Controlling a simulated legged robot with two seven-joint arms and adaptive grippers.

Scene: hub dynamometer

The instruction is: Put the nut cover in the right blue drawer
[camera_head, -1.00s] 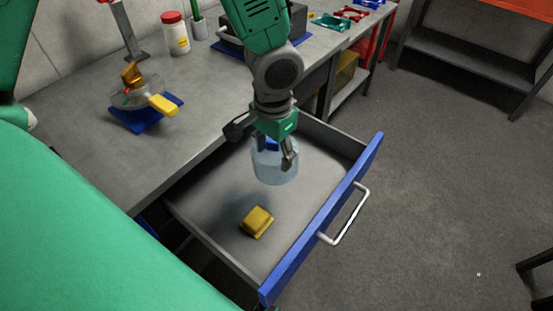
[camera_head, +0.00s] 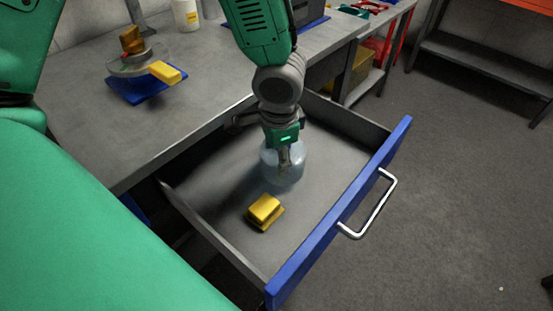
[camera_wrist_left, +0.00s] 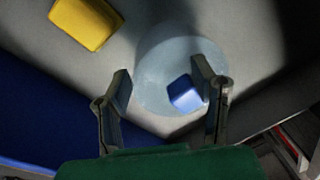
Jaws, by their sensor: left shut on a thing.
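The nut cover is a clear, pale-blue round cup (camera_head: 298,164) with a blue knob on it. It is inside the open blue-fronted drawer (camera_head: 328,228), low over or on the floor; I cannot tell if it touches. My left gripper (camera_head: 284,160) points down, shut on the knob. In the left wrist view the cover (camera_wrist_left: 152,72) lies beyond my left fingers (camera_wrist_left: 163,100), and the blue knob (camera_wrist_left: 186,94) shows between them. My right gripper is not in view.
A yellow block (camera_head: 264,210) lies on the drawer floor near the cover. A white bottle (camera_head: 186,14) stands behind. Open floor lies right of the drawer handle (camera_head: 372,208).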

